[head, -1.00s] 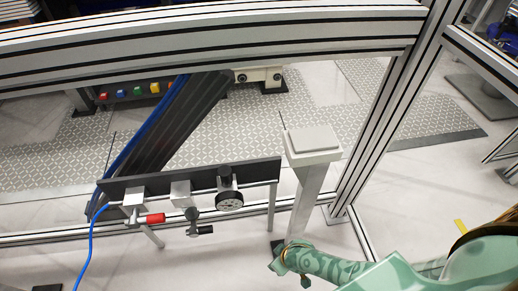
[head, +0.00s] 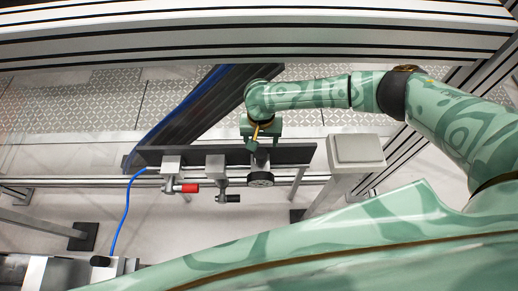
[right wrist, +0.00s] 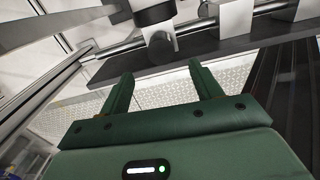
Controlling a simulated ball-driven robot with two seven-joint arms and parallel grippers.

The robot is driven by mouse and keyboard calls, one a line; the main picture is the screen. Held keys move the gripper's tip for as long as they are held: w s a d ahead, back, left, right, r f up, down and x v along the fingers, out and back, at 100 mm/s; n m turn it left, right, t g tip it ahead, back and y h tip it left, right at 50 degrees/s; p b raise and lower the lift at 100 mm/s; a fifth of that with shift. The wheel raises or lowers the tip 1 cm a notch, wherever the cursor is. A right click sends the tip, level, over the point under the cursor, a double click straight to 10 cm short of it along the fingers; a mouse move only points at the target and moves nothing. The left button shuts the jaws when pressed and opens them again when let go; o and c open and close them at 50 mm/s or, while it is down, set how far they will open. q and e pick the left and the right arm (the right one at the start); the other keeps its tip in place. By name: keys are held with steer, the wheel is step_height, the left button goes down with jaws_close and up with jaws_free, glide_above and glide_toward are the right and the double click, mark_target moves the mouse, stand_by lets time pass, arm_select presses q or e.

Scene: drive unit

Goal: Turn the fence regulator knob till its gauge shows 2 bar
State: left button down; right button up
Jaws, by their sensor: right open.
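The regulator gauge (head: 260,180), a dark round dial, hangs on the pipe along the dark panel (head: 215,154). Its reading is too small to make out. The black knob above the gauge is mostly hidden behind my right gripper (head: 263,142) in the head view. That gripper is over the panel's top edge, just above the regulator. In the right wrist view, my right gripper (right wrist: 163,84) has its two green fingers apart with nothing between them. My left gripper is out of view.
A red-handled valve (head: 183,187) and a black-handled valve (head: 226,197) are left of the gauge. A blue hose (head: 127,213) hangs at the left. A grey post with a square top (head: 356,150) stands to the right. A frame beam (head: 240,30) crosses above.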

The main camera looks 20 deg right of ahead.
mark_target(259, 153)
step_height(259, 153, down, 10)
steer(key=b, duration=0.4)
steer(key=shift+w+r, duration=0.1)
steer(key=shift+r, duration=0.05)
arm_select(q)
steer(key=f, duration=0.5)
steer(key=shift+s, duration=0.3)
arm_select(e)
steer(key=shift+c, duration=0.3)
